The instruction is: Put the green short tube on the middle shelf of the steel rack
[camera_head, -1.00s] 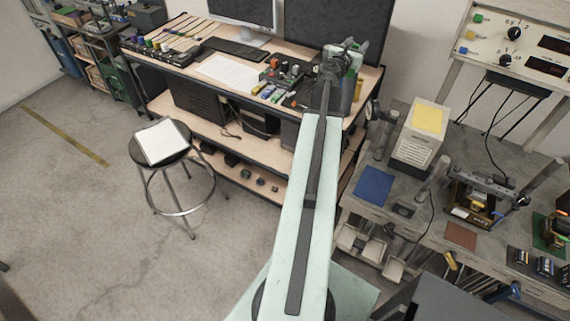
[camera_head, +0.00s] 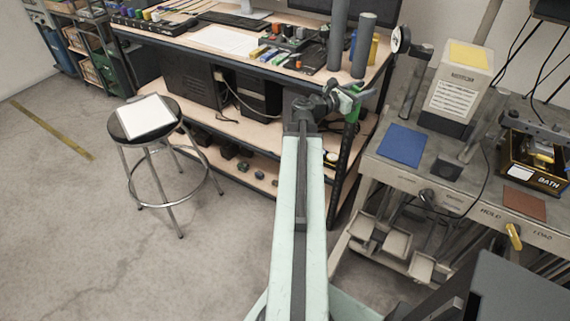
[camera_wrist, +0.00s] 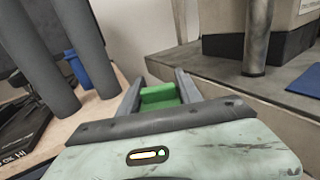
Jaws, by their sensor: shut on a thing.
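My gripper (camera_head: 357,97) is in front of the workbench's right end, at the tip of my pale arm. It is shut on the green short tube (camera_head: 352,114). In the wrist view the green tube (camera_wrist: 158,96) sits between the two fingers, partly hidden behind the gripper body. A dark metal rack (camera_head: 103,62) with several shelves, apparently the steel rack, stands at the far upper left, cut off by the frame's edge. Bins fill parts of its shelves. Its middle shelf is small in the picture, and its free space is hard to tell.
The workbench (camera_head: 190,42) carries a keyboard, paper, small parts and two grey upright cylinders near my gripper. A stool (camera_head: 157,137) stands left of my arm. A grey machine bench (camera_head: 455,188) is at right. Open floor (camera_head: 60,220) lies at left.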

